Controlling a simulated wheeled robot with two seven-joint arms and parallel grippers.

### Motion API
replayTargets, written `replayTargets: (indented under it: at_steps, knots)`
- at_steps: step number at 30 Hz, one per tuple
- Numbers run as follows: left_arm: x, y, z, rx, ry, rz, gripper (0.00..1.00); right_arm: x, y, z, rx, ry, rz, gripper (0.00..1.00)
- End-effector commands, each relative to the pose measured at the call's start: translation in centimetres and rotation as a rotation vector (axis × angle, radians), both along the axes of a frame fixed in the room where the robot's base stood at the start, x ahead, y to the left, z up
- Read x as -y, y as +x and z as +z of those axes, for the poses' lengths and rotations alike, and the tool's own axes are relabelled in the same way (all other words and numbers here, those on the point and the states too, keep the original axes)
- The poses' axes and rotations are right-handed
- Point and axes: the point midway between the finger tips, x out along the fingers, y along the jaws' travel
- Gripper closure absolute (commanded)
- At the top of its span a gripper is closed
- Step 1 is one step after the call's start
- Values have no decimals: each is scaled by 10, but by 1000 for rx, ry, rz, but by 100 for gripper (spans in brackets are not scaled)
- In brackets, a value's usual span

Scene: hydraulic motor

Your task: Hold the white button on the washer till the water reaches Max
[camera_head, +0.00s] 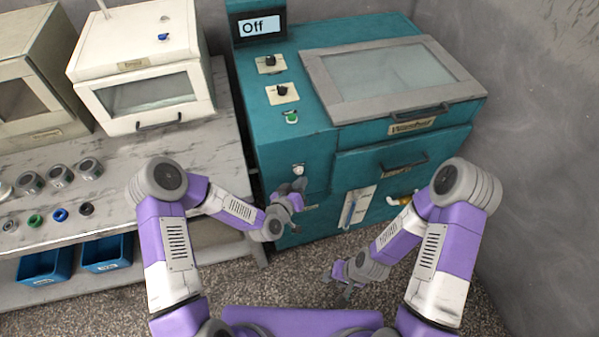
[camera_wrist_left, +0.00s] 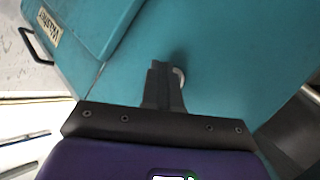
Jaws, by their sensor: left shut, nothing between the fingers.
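The teal washer (camera_head: 290,145) stands in the middle, with a display reading "Off". Its white button (camera_head: 298,169) is on the front, below the green knob. My left gripper (camera_head: 297,187) is shut and empty, with its fingertips just below the button. In the left wrist view the shut fingers (camera_wrist_left: 164,72) partly cover the button's pale rim (camera_wrist_left: 181,77); I cannot tell whether they touch it. My right gripper (camera_head: 338,285) is open and empty, low before the washer.
A table (camera_head: 115,175) with a white machine, grey cylinders and colored rings stands at the left, with blue bins (camera_head: 107,253) below. Open floor lies before the washer; a grey wall bounds the right.

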Motion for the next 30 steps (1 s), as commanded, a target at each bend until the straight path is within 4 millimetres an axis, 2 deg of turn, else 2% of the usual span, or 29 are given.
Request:
replayTargets:
  at_steps: [4,16,30]
  knots:
    - [3,-7,0,-1,-1,-2,100,0,0,0,0,0,0,61]
    - [15,-43,-1,-1,0,-3,100,0,0,-3,0,0,0,61]
    - [15,-48,0,0,0,0,100,0,0,-4,0,0,0,61]
